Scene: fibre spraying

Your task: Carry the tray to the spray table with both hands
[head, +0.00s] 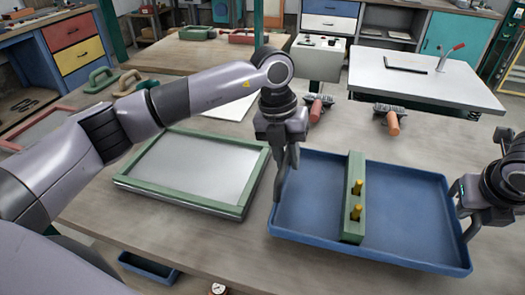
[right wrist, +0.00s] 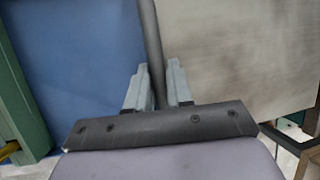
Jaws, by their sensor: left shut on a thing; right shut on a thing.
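The blue tray (head: 310,215) is at the right of the wooden bench in the head view, and it looks roughly level. A green block with two yellow pegs (head: 353,200) stands in it. My left gripper (head: 280,188) is shut on the tray's left rim. My right gripper (head: 466,222) is shut on its right rim. In the right wrist view the tray's dark rim (right wrist: 152,40) runs between the fingers of my right gripper (right wrist: 158,85). I cannot tell whether the tray touches the bench. Which table is the spray table is not marked.
A green-framed screen (head: 195,168) lies on the wooden bench (head: 190,245) left of the tray. Two orange-handled tools (head: 392,122) (head: 318,108) lie behind the tray. A white-topped table (head: 420,80) with a red-handled clamp stands behind, at the right. Drawer cabinets line the back.

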